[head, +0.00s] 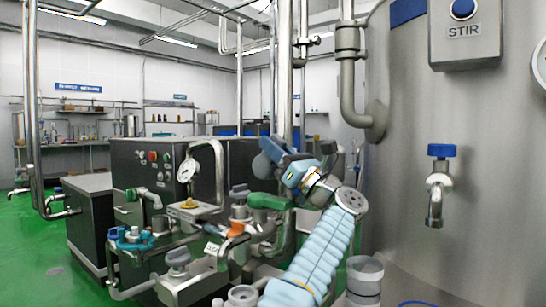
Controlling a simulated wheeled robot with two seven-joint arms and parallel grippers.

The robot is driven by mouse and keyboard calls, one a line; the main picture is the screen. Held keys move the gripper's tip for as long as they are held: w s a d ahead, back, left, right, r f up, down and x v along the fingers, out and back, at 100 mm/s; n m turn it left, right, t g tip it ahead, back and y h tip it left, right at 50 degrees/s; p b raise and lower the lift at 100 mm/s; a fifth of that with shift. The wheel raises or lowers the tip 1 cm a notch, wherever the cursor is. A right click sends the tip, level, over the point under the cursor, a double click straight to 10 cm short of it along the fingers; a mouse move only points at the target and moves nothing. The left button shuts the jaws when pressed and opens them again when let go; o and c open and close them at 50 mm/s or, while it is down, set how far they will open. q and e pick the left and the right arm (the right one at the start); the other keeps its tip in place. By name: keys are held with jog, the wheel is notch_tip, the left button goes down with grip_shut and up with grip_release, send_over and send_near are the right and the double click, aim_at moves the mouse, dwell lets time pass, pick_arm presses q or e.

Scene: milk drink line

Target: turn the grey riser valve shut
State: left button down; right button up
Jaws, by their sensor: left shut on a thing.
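My left arm, in a light blue sleeve, rises from the bottom and bends left at the wrist. My left gripper (276,156) is at the upright steel riser pipe (284,85), in front of it. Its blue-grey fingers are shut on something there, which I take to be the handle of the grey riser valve. The fingers hide most of that handle, so I cannot tell its angle. My right gripper is not in view.
Below left are a pressure gauge (187,170), a green-handled valve (267,201), an orange handle (236,229), a blue handwheel (133,240) and a grey-handled valve (178,258). A steel tank (480,130) with a blue-topped tap (438,185) stands close on the right.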

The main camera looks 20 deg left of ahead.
pick_arm(q)
jog(key=shift+f, duration=0.1)
dwell(0.3)
jog(key=c, duration=1)
grip_release()
